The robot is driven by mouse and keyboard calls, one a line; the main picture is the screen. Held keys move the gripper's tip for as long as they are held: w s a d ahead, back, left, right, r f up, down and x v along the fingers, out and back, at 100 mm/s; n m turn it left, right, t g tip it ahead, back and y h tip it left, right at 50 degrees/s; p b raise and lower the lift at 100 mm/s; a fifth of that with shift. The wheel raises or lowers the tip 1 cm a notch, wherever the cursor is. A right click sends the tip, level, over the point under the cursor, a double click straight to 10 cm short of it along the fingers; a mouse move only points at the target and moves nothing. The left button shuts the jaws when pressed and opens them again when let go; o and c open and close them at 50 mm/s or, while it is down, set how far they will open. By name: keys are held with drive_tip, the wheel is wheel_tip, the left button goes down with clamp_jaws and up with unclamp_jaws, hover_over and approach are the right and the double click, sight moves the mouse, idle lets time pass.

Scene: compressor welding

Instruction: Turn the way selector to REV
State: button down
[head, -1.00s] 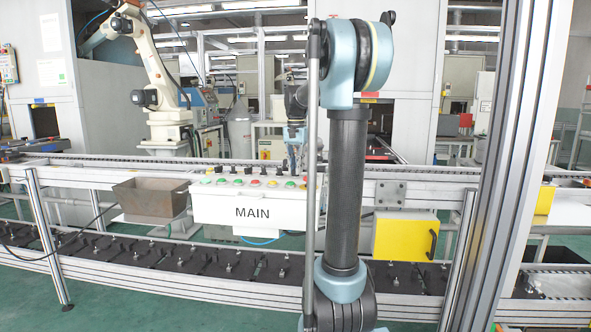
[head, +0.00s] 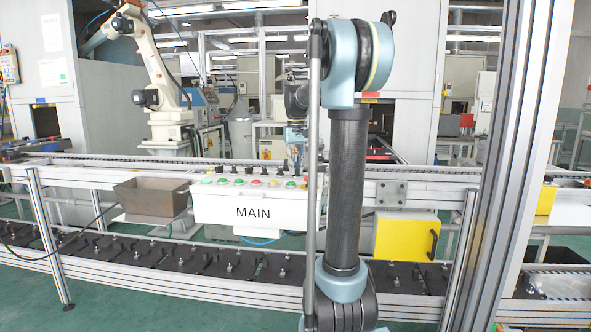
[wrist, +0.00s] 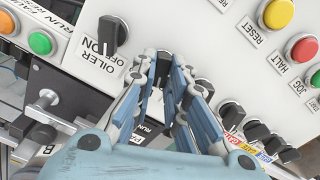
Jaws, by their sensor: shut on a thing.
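The white MAIN control panel (head: 254,212) carries a row of black selector knobs and coloured buttons. My gripper (head: 297,163) is over its right part, partly behind my arm. In the wrist view my blue fingers (wrist: 166,68) are closed around a black selector knob (wrist: 163,62), mostly hidden between them. Its label is covered, so I cannot read a WAY or REV mark or tell its setting. A black OILER knob (wrist: 112,34) with ON and OFF marks stands beside the fingers.
In the wrist view, red HALT (wrist: 304,49) and yellow RESET (wrist: 278,14) buttons lie to the upper right. More black knobs (wrist: 231,115) stand close right of the fingers. A green button (wrist: 40,43) is at the left.

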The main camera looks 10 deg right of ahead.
drive_tip(key=shift+w, duration=0.1)
idle(0.3)
drive_tip(key=c, duration=1.6)
unclamp_jaws()
wheel_tip(320, 180, up, 12)
